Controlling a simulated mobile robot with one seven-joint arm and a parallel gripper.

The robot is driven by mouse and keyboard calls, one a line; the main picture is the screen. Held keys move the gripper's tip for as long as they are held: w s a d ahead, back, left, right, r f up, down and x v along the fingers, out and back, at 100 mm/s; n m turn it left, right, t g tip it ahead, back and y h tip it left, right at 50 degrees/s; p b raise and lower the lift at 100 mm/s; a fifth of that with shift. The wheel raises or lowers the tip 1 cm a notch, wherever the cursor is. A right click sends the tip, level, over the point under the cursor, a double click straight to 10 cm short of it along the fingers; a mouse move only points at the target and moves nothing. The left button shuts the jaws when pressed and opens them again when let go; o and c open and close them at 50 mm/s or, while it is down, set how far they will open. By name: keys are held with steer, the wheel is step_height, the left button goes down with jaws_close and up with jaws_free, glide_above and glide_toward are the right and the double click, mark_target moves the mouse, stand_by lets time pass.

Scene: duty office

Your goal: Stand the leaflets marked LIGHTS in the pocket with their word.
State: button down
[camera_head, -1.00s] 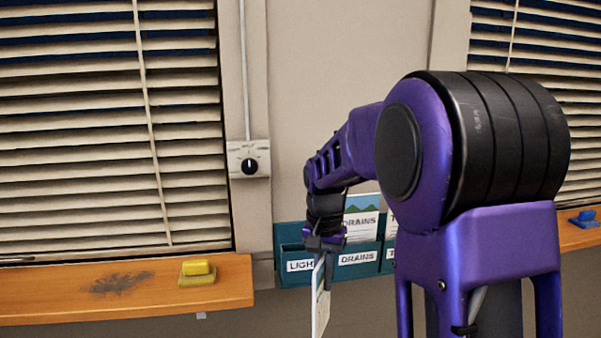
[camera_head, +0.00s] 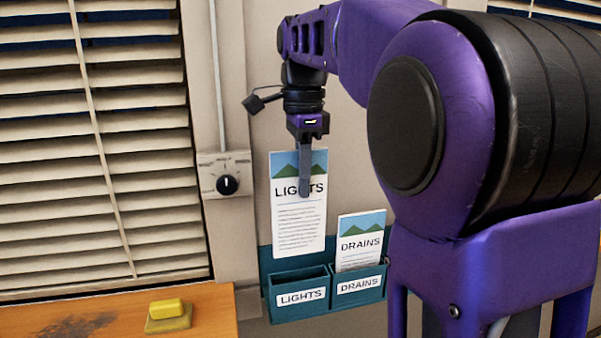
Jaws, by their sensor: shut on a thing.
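My gripper (camera_head: 305,192) is shut on a leaflet marked LIGHTS (camera_head: 298,225), holding it upright with its printed face toward me. One dark finger crosses the front of the leaflet over its word. The leaflet hangs above the pocket labelled LIGHTS (camera_head: 283,310) in the teal wall rack, and its lower edge shows just above that pocket's opening. The LIGHTS pocket looks empty. I cannot tell how far the leaflet is from the wall.
The DRAINS pocket (camera_head: 345,300), to the right, holds a DRAINS leaflet (camera_head: 360,250). A wall dial (camera_head: 226,183) sits left of the leaflet. A wooden sill (camera_head: 120,325) at lower left carries a yellow block (camera_head: 167,309). My arm hides the rack's right side.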

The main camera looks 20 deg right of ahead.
steer(key=f, duration=0.2)
steer(key=b, duration=0.8)
glide_above(303, 253)
steer(key=f, duration=0.7)
steer(key=shift+w+f, duration=0.2)
steer(key=shift+f, duration=0.2)
steer(key=shift+f+b, duration=0.85)
steer(key=shift+f, duration=0.3)
steer(key=c, duration=0.9)
jaws_free()
